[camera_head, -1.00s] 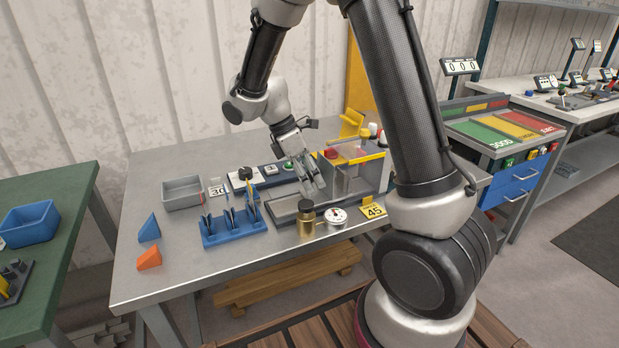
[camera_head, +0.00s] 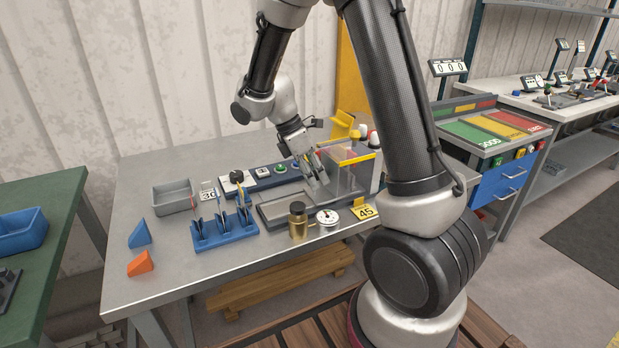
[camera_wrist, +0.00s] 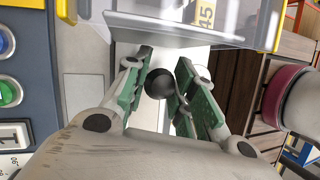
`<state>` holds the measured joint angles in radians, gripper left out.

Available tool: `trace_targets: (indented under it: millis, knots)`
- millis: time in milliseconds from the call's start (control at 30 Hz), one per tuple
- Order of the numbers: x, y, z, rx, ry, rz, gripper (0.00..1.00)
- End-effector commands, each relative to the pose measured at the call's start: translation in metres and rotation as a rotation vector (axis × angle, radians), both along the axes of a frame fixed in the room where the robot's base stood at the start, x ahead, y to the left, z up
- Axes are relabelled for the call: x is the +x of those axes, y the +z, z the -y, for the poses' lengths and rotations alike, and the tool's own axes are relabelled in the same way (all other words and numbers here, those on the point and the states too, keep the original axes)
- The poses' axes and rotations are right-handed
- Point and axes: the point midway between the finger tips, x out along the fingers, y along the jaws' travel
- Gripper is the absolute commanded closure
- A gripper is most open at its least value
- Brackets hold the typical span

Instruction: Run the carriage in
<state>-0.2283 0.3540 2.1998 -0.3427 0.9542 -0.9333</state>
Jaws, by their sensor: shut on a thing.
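My gripper (camera_head: 318,181) is at the panel bender on the grey bench, just left of its clear guard (camera_head: 350,170) with yellow edges. In the wrist view my gripper (camera_wrist: 166,88) has its green-padded fingers closed around a dark round knob (camera_wrist: 160,84), which appears to be the carriage's handle. A pale flat surface runs below the knob toward the guard's clear panel (camera_wrist: 180,30). The carriage itself is mostly hidden by my fingers.
A blue rack (camera_head: 222,230) and grey bin (camera_head: 172,197) are to the left. Buttons (camera_head: 280,168) line the panel behind.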

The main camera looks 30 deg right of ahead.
Motion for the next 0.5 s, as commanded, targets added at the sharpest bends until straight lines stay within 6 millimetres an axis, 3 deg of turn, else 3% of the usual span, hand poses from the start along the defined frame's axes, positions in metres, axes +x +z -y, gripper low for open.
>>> trace_targets:
  millis: [67, 100, 200, 500]
  knots:
    - [0.0009, 0.0007, 0.0018, -0.004, 0.002, 0.001, 1.0]
    - [0.0009, 0.0008, 0.0019, -0.004, 0.002, 0.001, 0.67]
    - [0.0008, 0.0006, 0.0017, -0.003, 0.001, 0.0, 0.51]
    - [0.0007, 0.0007, 0.001, -0.002, 0.001, 0.001, 0.51]
